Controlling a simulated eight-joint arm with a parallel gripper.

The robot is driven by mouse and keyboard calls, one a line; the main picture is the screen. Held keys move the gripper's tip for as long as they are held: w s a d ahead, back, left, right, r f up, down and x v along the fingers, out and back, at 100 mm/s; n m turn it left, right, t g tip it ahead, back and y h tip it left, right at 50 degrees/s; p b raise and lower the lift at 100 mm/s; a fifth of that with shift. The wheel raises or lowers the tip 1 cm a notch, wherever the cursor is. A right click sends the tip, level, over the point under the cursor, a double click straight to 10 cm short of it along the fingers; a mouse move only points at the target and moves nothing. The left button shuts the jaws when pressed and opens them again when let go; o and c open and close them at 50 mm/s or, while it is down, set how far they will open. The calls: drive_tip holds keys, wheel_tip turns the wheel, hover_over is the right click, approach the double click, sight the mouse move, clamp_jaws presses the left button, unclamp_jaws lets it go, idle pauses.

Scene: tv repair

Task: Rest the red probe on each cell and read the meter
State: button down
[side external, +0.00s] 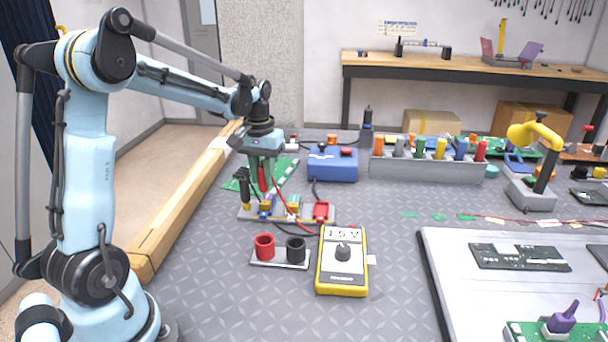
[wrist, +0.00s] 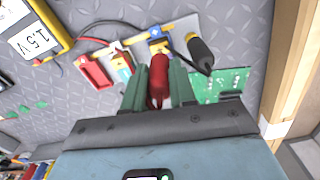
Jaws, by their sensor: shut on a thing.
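My gripper (side external: 263,172) is shut on the red probe (wrist: 158,82), held point-down over the strip of cells (side external: 300,214). The probe's tip appears at a blue-and-yellow cell (wrist: 158,46); exact contact is hard to see. A white-and-orange cell (wrist: 121,62) and a red piece (wrist: 95,72) sit further along the strip. The black probe (side external: 243,187) stands tilted at the strip's left end and also shows in the wrist view (wrist: 200,52).
A stand with red (side external: 264,246) and black (side external: 295,250) cups is left of the meter. A green board (side external: 283,172) lies behind the strip. A blue box (side external: 332,164) and grey rack (side external: 425,168) stand behind. Loose red and black leads cross near the strip.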

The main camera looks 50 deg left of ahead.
drive_tip(key=shift+f, duration=0.65)
drive_tip(key=shift+r, duration=0.1)
idle(0.8)
drive_tip(key=shift+r, duration=2.95)
